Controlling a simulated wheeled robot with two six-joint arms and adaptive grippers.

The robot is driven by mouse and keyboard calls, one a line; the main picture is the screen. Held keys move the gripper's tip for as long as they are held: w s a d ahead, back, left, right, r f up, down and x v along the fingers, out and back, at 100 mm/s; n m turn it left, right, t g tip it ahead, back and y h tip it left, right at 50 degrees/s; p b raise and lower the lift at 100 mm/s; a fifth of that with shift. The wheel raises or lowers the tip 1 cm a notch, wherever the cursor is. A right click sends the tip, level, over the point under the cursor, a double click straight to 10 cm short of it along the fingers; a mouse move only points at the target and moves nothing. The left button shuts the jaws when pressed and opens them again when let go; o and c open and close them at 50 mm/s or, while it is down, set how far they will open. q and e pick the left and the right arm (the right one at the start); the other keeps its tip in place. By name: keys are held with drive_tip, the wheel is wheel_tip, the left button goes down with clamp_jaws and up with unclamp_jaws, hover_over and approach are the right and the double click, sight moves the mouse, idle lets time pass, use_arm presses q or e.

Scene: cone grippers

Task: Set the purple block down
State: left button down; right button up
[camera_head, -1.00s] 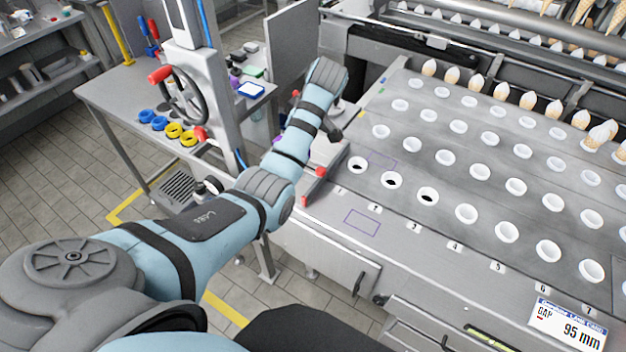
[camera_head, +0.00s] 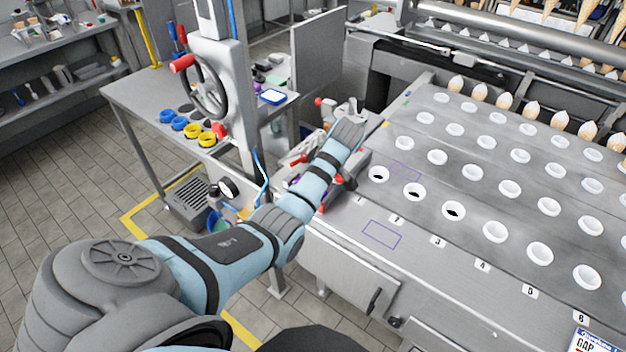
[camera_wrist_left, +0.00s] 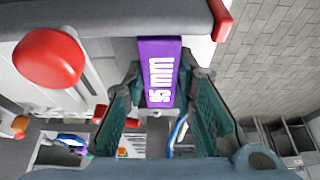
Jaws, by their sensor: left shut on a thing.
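The purple block (camera_wrist_left: 160,62), marked "95 mm" in white, is between the teal fingers of my left gripper (camera_wrist_left: 160,80) in the left wrist view. The gripper is shut on it. The block's far end meets or overlaps a grey bar (camera_wrist_left: 110,20) with a red end; I cannot tell whether they touch. In the head view my arm hides most of this spot, and only a small purple patch (camera_head: 293,182) shows beside the forearm, near the plate's left end. My right gripper is in neither view.
The plate (camera_head: 350,215) with rows of white-rimmed holes lies right of my arm. Two purple outlines are drawn on it, one (camera_head: 382,234) near the front edge. A side table (camera_head: 140,95) with blue and yellow rings stands left. A red knob (camera_wrist_left: 48,58) is close to the gripper.

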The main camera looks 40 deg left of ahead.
use_arm(q)
drive_tip(key=c, duration=1.3)
unclamp_jaws()
drive_tip(key=shift+w+a, duration=0.1)
drive_tip(key=shift+w, duration=0.05)
drive_tip(key=shift+r, duration=0.1)
